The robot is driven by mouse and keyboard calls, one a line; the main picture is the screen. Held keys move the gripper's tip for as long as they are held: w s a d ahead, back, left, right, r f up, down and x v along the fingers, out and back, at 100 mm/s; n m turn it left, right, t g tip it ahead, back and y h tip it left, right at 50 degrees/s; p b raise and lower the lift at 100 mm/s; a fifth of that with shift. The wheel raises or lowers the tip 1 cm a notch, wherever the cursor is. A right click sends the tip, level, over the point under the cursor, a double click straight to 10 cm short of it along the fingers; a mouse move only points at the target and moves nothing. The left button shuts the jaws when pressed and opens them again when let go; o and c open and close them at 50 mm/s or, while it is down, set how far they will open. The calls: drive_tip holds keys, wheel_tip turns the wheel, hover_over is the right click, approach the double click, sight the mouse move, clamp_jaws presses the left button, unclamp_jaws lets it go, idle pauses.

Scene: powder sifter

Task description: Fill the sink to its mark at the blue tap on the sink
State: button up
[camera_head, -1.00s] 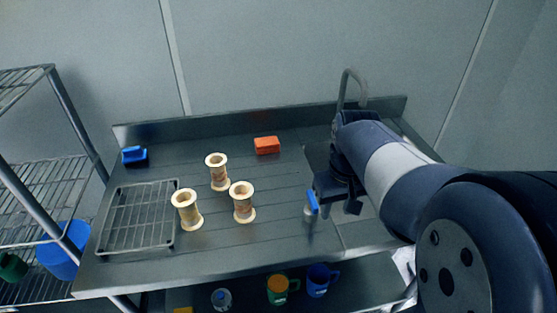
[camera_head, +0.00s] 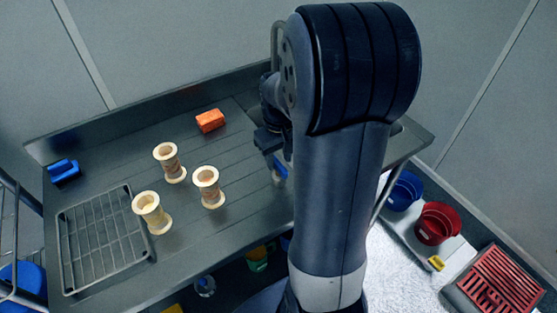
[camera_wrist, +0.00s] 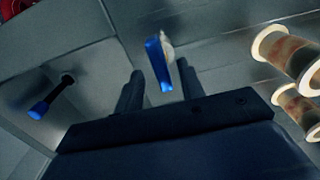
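The blue tap lever (camera_head: 279,170) shows at the sink's left side in the head view, partly hidden by my arm. In the wrist view the blue tap (camera_wrist: 160,62) stands between the lines of my two fingers, with its pale body behind it. My gripper (camera_wrist: 158,72) is open, its fingers apart on either side of the lever; I cannot tell whether they touch it. The sink basin (camera_wrist: 75,60) fills the left of the wrist view. A dark round drain and a blue-ended rod (camera_wrist: 40,109) show there. No water or mark is discernible.
Several pale spool-shaped pieces stand left of the tap, one of them nearest (camera_head: 209,187). An orange block (camera_head: 210,121), a blue block (camera_head: 64,171) and a wire rack (camera_head: 100,240) are also on the counter. Blue (camera_head: 404,190) and red (camera_head: 437,223) buckets stand at the right.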

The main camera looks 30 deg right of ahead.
drive_tip(key=shift+f, duration=0.95)
clamp_jaws()
